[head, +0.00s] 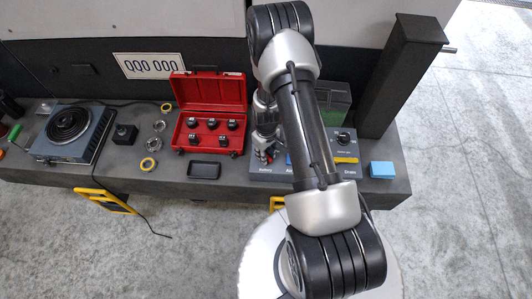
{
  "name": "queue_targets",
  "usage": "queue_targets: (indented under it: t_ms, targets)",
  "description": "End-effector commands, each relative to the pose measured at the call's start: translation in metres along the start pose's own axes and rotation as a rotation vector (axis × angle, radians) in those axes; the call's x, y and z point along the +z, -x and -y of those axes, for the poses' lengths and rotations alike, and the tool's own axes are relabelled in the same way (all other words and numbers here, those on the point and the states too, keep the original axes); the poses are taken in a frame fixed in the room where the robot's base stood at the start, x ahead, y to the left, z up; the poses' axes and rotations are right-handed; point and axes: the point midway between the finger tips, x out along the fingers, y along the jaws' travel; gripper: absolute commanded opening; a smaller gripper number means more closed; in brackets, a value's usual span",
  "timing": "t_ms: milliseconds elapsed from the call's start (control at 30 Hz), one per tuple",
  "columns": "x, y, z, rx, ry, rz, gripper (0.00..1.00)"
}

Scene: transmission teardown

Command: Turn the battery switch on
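A grey control panel (262,177) sits on the bench right of the red toolbox. Its left label reads like "Battery", and small red parts (269,152) show just above that label; I cannot tell the switch's position. My gripper (264,150) points down at this left end of the panel, close to or touching it. My arm hides the middle of the panel. Whether the fingers are open or shut is too small to tell.
An open red toolbox (210,101) with dark sockets and a black tray (204,170) stand left of the panel. A dark post (400,75) rises at the right, behind a blue block (381,170). A hotplate (72,132) and several rings lie further left.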

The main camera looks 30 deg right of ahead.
Motion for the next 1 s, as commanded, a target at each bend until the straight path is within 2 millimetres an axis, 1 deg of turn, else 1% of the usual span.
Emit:
queue_targets:
  t_ms: [33, 300, 700, 867, 1000]
  targets:
    - [0.0001, 0.0001, 0.0, 0.0, 0.0, 0.0, 0.18]
    - [0.0001, 0.0001, 0.0001, 0.0, 0.0, 0.0, 0.0]
    - [0.0001, 0.0, 0.0001, 0.0, -0.02, 0.0, 0.0]
    - [-0.0001, -0.0002, 0.0, 0.0, -0.082, 0.0, 0.0]
    - [-0.0003, -0.0004, -0.0001, 0.0, -0.176, 0.0, 0.0]
